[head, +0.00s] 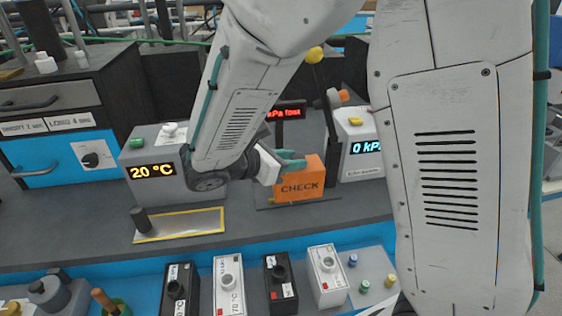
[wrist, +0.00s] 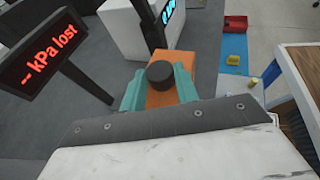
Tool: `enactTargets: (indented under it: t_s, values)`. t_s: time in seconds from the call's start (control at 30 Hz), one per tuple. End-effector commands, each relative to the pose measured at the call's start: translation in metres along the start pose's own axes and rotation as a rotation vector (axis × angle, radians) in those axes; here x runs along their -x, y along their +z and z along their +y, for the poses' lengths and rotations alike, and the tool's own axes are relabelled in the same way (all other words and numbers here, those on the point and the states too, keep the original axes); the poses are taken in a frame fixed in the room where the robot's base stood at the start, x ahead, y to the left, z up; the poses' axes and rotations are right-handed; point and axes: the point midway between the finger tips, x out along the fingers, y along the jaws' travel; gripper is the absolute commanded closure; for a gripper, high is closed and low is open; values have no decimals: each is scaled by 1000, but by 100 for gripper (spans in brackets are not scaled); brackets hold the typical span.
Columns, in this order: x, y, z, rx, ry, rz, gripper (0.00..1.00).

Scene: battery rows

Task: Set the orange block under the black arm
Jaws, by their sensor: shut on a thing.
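The orange block (head: 300,187), marked CHECK, is in the middle of the head view, low over or on a dark plate; contact is not clear. My gripper (head: 290,160) is at its top with teal fingers. In the wrist view the teal fingers of my gripper (wrist: 160,88) are closed on either side of a dark round knob (wrist: 160,72) at the orange block (wrist: 175,65). A slim black arm (head: 326,100) with a yellow ball at its top stands behind the block; a black post (wrist: 152,25) rises beyond the block in the wrist view.
A red-lettered kPa display (wrist: 42,58) stands close to the left of my gripper. A white box reading 0 kPa (head: 358,130) is right of the block, and a grey 20 °C box (head: 155,170) is left. Several battery-like modules (head: 229,284) line the front edge.

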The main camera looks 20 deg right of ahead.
Motion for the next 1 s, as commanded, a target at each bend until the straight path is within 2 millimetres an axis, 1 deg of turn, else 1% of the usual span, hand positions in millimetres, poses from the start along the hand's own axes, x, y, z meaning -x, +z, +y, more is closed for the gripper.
enactTargets:
  t_s: [0.03,0.1,0.2,0.3,0.47,0.7,1.0]
  values:
    - [-4,0,12,-1,-3,0,100]
    - [-7,-1,26,-2,-3,0,100]
    - [-10,-1,41,0,-1,0,100]
    - [-11,-1,48,-1,-1,1,100]
    - [-14,-2,58,-1,-1,0,100]
    - [-24,-32,58,3,0,-1,100]
    - [-25,-35,58,0,0,0,100]
